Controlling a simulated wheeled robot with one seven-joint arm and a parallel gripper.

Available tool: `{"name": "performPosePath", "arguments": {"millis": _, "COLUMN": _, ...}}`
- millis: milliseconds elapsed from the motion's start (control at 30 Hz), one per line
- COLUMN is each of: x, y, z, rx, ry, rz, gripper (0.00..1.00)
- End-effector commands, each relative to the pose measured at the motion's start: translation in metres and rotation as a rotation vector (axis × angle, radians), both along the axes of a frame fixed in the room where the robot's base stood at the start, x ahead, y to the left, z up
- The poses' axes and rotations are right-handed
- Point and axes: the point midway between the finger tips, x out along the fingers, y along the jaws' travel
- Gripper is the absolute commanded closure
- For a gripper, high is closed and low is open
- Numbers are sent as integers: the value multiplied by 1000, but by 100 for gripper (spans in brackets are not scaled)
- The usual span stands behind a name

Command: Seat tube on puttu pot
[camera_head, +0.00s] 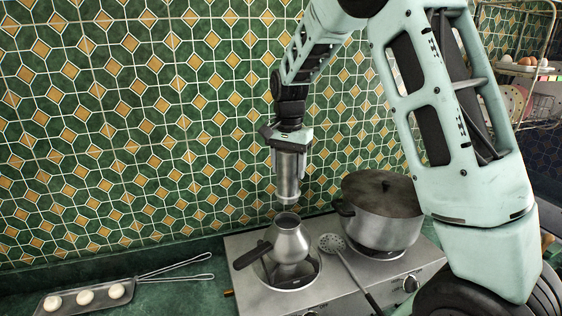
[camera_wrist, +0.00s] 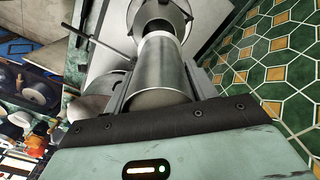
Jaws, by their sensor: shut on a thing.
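My gripper (camera_head: 289,165) is shut on the tube (camera_head: 288,183), a silver metal cylinder held upright. The tube also shows in the wrist view (camera_wrist: 162,72) between the fingers, its lower end pointing at the pot. The puttu pot (camera_head: 289,241) is a silver, round-bellied vessel with a narrow neck and a dark side handle. It stands on the left burner of the hotplate. The tube's lower end is just above the pot's mouth, with a small gap in the head view. In the wrist view the tube hides much of the pot (camera_wrist: 156,12). Exact alignment I cannot tell.
A large lidded pot (camera_head: 380,215) stands on the right burner of the hotplate (camera_head: 250,291). A slotted ladle (camera_head: 333,243) lies between the burners. A tray with three white balls (camera_head: 85,297) and tongs (camera_head: 175,270) lie at left. A green tiled wall (camera_head: 130,120) rises behind.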

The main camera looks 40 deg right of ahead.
Motion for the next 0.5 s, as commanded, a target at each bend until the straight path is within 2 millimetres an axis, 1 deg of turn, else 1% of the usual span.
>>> {"name": "performPosePath", "arguments": {"millis": 433, "x": -1, "y": 1, "z": 2, "rx": 0, "ry": 0, "rz": 0, "gripper": 70}}
{"name": "performPosePath", "arguments": {"millis": 500, "x": -1, "y": 1, "z": -5, "rx": 0, "ry": 0, "rz": 0, "gripper": 70}}
